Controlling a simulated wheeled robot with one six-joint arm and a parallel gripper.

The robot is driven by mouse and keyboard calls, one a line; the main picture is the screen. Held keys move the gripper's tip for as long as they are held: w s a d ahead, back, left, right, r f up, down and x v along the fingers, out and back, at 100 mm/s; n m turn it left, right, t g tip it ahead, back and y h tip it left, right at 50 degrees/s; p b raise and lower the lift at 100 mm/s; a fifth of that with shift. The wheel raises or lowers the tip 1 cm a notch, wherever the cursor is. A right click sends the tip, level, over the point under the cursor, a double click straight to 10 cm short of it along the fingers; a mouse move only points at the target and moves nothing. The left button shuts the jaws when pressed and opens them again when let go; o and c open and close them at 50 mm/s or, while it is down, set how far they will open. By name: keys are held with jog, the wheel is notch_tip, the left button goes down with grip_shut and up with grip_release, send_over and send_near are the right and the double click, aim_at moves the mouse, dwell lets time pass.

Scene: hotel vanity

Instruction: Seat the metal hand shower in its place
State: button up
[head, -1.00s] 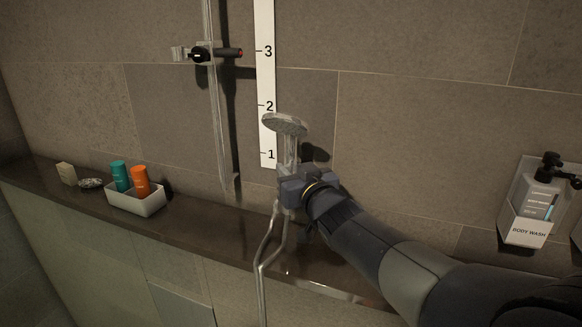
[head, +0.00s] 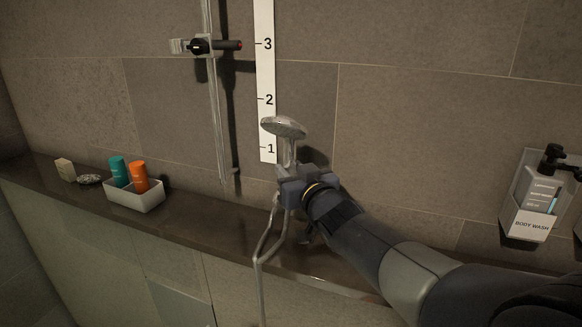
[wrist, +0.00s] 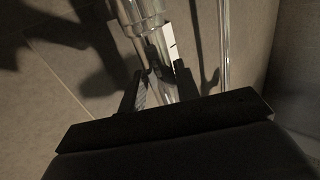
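The metal hand shower (head: 285,129) stands roughly upright with its round head at the top, in front of the wall. My gripper (head: 291,182) is shut around its handle, below the head. In the wrist view, the shiny handle (wrist: 153,50) runs between the two dark fingers of my gripper (wrist: 160,88). The hose (head: 262,247) hangs from the handle's lower end over the ledge. A holder (head: 200,46) with a dark clamp and red-tipped lever sits on the vertical rail (head: 216,120), up and left of the hand shower.
A white numbered scale strip (head: 265,80) is on the wall behind the hand shower. The dark ledge (head: 205,223) carries a white tray (head: 135,201) with a teal and an orange bottle, plus small items at left. A body wash dispenser (head: 530,195) is on the wall at right.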

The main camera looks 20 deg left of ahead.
jog(key=o, duration=0.4)
jog(key=v, duration=1)
jog(key=shift+s+d+r, duration=0.15)
jog(key=shift+s+d, duration=0.1)
jog(key=shift+d, duration=0.1)
jog(key=shift+a, duration=0.1)
jog(key=x, duration=1)
jog(key=shift+w+a, duration=0.25)
jog(key=shift+a, duration=0.05)
jog(key=shift+r, duration=0.15)
jog(key=shift+r+p, duration=0.15)
jog(key=shift+p, duration=0.2)
jog(key=shift+s+d, duration=0.1)
